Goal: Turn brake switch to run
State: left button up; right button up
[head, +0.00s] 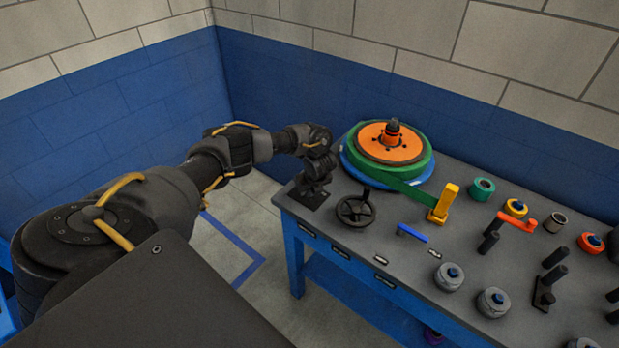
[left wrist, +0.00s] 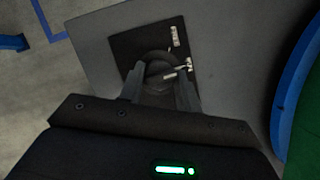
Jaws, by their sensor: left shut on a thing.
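The brake switch (left wrist: 158,62) is a dark round knob on a black square plate (left wrist: 122,46) with small pale labels, seen in the left wrist view. My left gripper (left wrist: 160,82) has one finger on each side of the knob and is shut on it. In the head view my left gripper (head: 315,178) points down at the near left corner of the table, over the black plate (head: 308,201). The gripper hides most of the knob there, and I cannot read the labels. My right gripper is not in view.
The grey-topped table (head: 330,229) has a blue frame. A green and orange reel (head: 388,143) on a blue disc stands behind my left gripper. A black handwheel (head: 358,210) is to its right, then a yellow block (head: 443,203), a blue lever (head: 412,233) and several knobs.

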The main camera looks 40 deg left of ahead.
pick_arm(q)
jog(key=shift+a, duration=0.1)
dwell(0.3)
jog(key=o, duration=1)
jog(key=shift+c, duration=0.2)
jog(key=shift+r, duration=0.1)
jog(key=v, duration=0.5)
jog(key=shift+w+r, duration=0.1)
jog(key=shift+r, duration=0.15)
jog(key=p+v, duration=0.4)
jog(key=v, duration=0.1)
jog(key=shift+r, duration=0.1)
